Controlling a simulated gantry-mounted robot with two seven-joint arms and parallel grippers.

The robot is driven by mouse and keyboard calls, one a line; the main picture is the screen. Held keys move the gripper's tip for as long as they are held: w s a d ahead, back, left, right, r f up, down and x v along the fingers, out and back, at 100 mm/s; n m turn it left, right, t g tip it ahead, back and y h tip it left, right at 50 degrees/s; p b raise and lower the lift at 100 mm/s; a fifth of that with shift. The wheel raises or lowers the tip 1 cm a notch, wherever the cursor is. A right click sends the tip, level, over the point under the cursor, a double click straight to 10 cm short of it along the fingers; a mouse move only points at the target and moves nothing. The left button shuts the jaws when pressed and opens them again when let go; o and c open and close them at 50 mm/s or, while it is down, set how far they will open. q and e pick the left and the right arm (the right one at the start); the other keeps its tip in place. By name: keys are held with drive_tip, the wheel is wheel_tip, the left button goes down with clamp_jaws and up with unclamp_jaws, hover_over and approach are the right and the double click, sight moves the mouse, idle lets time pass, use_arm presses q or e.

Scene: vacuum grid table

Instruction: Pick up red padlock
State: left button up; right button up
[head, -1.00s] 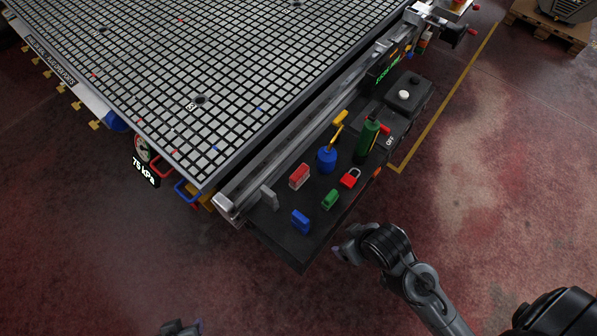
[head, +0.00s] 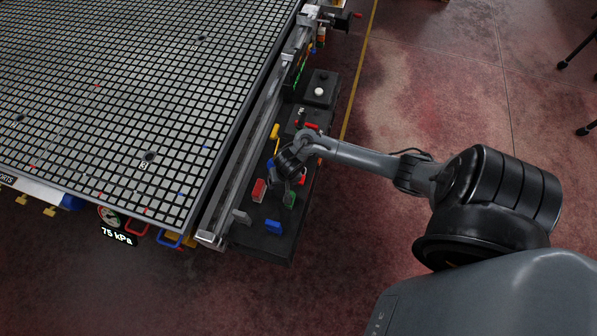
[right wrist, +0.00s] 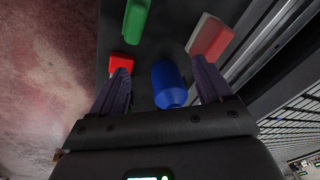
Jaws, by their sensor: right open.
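The red padlock (right wrist: 124,62) lies on the black side shelf and shows in the right wrist view just beyond the tip of the left-hand finger. In the head view only a bit of the padlock (head: 303,178) shows beside my right wrist. My right gripper (right wrist: 160,68) is open and empty, its fingers spread over the shelf. In the head view the fingers are mostly hidden by my wrist. My left gripper is not in view.
A green block (head: 289,199), a red block (head: 259,190), a blue block (head: 273,227) and a grey block (head: 241,216) stand on the shelf (head: 262,246). A metal rail (head: 232,180) and the grid table (head: 120,90) border it on the left. Open floor lies right.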

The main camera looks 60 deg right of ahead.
drive_tip(key=s+d+m+g, duration=0.1)
drive_tip(key=d+m+g, duration=0.1)
drive_tip(key=d+m, duration=0.55)
drive_tip(key=shift+n, duration=0.65)
drive_tip(key=f+b, duration=0.1)
drive_tip(key=f, duration=0.1)
drive_tip(key=d+f+b, duration=0.1)
drive_tip(key=f, duration=0.2)
drive_tip(key=shift+s+d+b, duration=0.15)
drive_tip(key=shift+s+b, duration=0.05)
drive_tip(key=shift+b, duration=0.1)
wheel_tip(320, 180, down, 4)
drive_tip(key=shift+s+d+f+b, duration=0.1)
drive_tip(key=shift+d+f+b, duration=0.05)
drive_tip(key=shift+b, duration=1)
drive_tip(key=shift+f, duration=0.5)
drive_tip(key=shift+c, duration=0.2)
drive_tip(key=c, duration=1.2)
